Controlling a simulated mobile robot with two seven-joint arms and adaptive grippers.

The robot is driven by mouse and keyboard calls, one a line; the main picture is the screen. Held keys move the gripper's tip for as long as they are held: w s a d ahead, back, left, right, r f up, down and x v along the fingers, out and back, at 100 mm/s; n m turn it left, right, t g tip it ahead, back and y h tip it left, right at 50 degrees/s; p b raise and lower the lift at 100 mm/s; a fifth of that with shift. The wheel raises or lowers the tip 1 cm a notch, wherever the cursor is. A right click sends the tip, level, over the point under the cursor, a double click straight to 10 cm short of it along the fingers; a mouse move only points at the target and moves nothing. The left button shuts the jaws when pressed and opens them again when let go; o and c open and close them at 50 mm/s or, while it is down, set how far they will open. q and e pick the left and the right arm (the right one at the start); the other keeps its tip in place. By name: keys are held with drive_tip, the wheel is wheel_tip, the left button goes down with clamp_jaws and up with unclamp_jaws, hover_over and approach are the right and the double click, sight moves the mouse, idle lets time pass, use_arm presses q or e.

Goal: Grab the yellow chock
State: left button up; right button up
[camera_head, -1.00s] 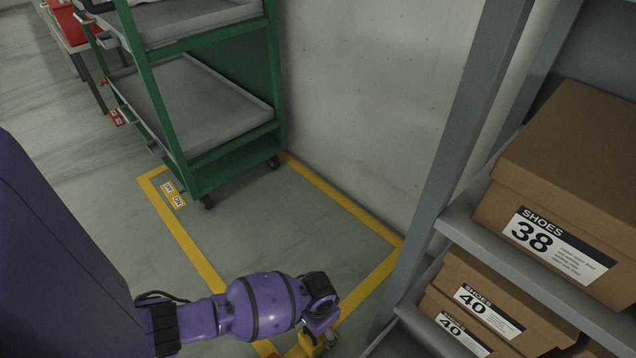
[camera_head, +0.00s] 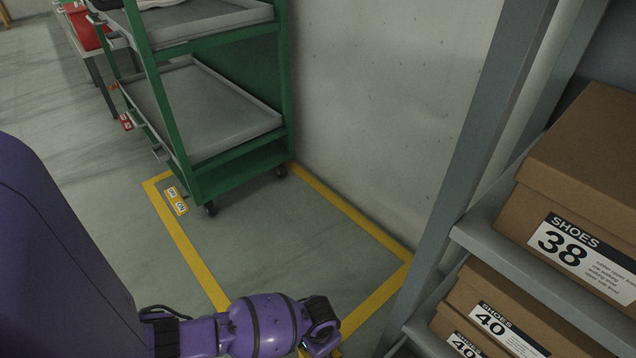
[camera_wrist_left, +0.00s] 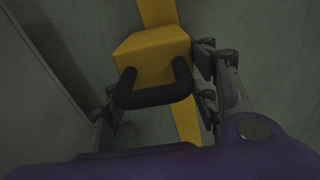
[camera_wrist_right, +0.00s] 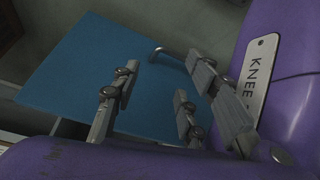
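The yellow chock (camera_wrist_left: 150,52) with its black handle (camera_wrist_left: 155,97) sits at the centre of the left wrist view, over a yellow floor line. My left gripper (camera_wrist_left: 157,95) is open, with its fingers on either side of the handle. The right fingers are close to the chock's right side; I cannot tell whether they touch. In the head view my left gripper (camera_head: 322,345) is at the bottom edge, and the chock is cut off or hidden there. My right gripper (camera_wrist_right: 158,108) is open and empty in the right wrist view.
A green cart (camera_head: 185,150) with grey trays stands against the concrete wall (camera_head: 385,90). A grey rack (camera_head: 545,285) with shoe boxes (camera_head: 585,190) is at right. A blue panel (camera_wrist_right: 90,70) lies beyond my right gripper.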

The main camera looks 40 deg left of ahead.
use_arm(q)
clamp_jaws()
